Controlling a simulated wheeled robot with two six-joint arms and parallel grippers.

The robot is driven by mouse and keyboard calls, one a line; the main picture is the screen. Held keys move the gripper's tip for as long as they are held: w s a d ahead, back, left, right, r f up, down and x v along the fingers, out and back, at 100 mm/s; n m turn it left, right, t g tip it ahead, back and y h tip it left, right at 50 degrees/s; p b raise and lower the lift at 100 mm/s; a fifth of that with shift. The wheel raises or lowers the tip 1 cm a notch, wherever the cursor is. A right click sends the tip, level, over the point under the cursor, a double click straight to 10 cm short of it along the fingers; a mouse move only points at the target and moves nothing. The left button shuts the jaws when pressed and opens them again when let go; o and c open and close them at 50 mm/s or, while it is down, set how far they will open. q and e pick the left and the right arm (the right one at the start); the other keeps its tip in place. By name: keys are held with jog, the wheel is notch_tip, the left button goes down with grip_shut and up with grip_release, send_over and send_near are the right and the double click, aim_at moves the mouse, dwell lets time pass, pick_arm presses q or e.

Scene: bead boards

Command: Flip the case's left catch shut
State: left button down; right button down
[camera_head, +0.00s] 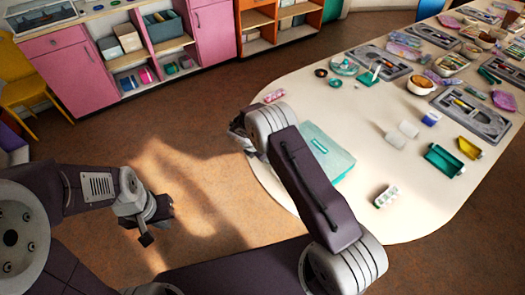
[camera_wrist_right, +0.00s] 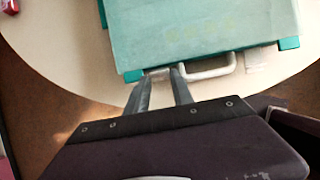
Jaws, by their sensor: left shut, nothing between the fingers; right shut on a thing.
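The teal case (camera_head: 332,160) lies flat near the table's left edge, partly hidden behind my right arm. In the right wrist view its pale lid (camera_wrist_right: 200,25) faces me, with a white handle (camera_wrist_right: 212,69) on the near edge. A teal catch (camera_wrist_right: 133,75) sits left of the handle and another teal catch (camera_wrist_right: 289,43) right of it. I cannot tell whether either is latched. My right gripper (camera_wrist_right: 163,72) is shut on the handle's left end, just right of the left catch. My left gripper (camera_head: 146,232) is shut and empty, above the floor, away from the table.
The white table (camera_head: 290,95) holds a pink roll (camera_head: 274,95), white cylinders (camera_head: 402,134), a teal tray (camera_head: 443,160), a yellow tray (camera_head: 469,148) and a small bead box (camera_head: 385,196). Grey trays stand farther back. Pink cabinets (camera_head: 72,68) line the far wall.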

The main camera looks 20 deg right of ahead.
jog(key=shift+w+d+r+y+p, duration=0.15)
jog(key=shift+d+r+y+p, duration=0.25)
jog(key=shift+r+p, duration=0.1)
jog(key=shift+w+d+f+g+y+p, duration=0.2)
jog(key=shift+d+g+y+p, duration=0.2)
jog(key=shift+y, duration=0.4)
jog(key=shift+w+d+g+y, duration=0.1)
jog(key=shift+d+g+y, duration=0.2)
jog(key=shift+y, duration=0.3)
pick_arm(q)
jog(key=shift+r+b, duration=0.6)
jog(key=shift+b, duration=0.25)
pick_arm(e)
jog(key=shift+w+d+g+y, duration=0.15)
jog(key=shift+d+g+y, duration=0.3)
jog(key=shift+y, duration=0.55)
jog(key=c, duration=1.1)
grip_release()
